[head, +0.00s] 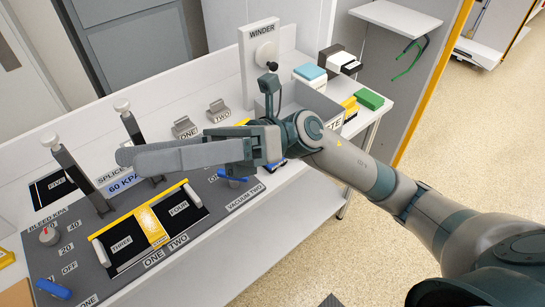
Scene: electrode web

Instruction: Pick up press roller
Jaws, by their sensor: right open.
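I cannot make out a press roller for certain in the head view; it may be hidden behind my right arm. My right gripper (150,157) reaches in from the right, above the grey work panel (215,212). Its long grey fingers point left and overlap in this view, so the gap between them is hard to see. It is open, and I see nothing held in it. My left gripper is not in view.
Two black levers with white knobs (122,105) stand at the left. A yellow splice frame (150,226) lies below the gripper. The winder (261,60) stands behind. Blue (310,72) and green (369,98) blocks sit right.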

